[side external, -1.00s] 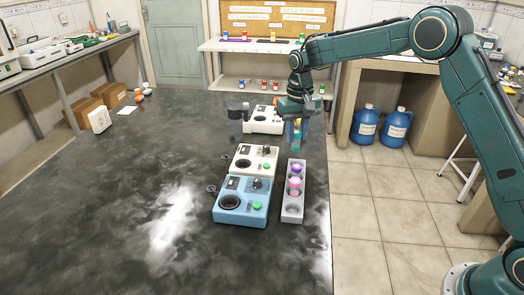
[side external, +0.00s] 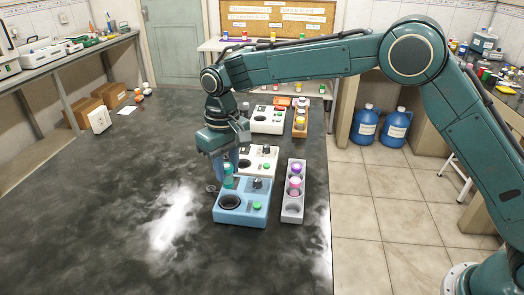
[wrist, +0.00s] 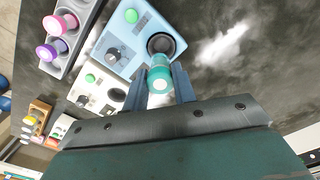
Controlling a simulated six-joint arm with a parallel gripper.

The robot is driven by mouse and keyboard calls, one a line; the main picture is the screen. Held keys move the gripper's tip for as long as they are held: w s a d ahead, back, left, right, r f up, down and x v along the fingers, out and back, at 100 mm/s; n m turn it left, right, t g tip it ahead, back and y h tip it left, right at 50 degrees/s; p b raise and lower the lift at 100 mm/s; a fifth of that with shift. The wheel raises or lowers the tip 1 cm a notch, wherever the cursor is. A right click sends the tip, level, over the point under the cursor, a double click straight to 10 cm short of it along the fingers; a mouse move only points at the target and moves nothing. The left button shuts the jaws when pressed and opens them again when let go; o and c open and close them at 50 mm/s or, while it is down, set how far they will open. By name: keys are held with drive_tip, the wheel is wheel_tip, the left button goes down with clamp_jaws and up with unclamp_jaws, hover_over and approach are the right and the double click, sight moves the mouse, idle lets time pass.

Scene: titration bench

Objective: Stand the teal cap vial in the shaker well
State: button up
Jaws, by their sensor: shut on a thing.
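My gripper (side external: 229,160) is shut on the teal cap vial (side external: 228,176), which hangs roughly upright below the fingers. In the wrist view the vial (wrist: 160,76) sits between the two fingers (wrist: 161,88), with its teal cap towards the camera. The blue shaker (side external: 257,213) is just below and in front, with a round dark well (side external: 230,203) at its left. In the wrist view the well (wrist: 163,43) shows empty just beyond the vial. The vial is over the back part of the blue shaker, and its gap above the surface is hard to judge.
A white unit (side external: 269,163) stands right behind the blue shaker, and another white unit (side external: 266,127) farther back. A grey rack (side external: 292,212) with purple and pink cap vials stands on the right. A brown rack (side external: 300,131) is behind it.

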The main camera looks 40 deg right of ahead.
sight(227, 181)
drive_tip(key=shift+s+a, duration=0.1)
drive_tip(key=shift+a, duration=0.1)
drive_tip(key=shift+f, duration=0.2)
drive_tip(key=shift+f, duration=1.9)
drive_tip(key=shift+f, duration=1.7)
idle(1.8)
drive_tip(key=o, duration=1.3)
drive_tip(key=shift+r, duration=0.1)
drive_tip(key=shift+r, duration=2.9)
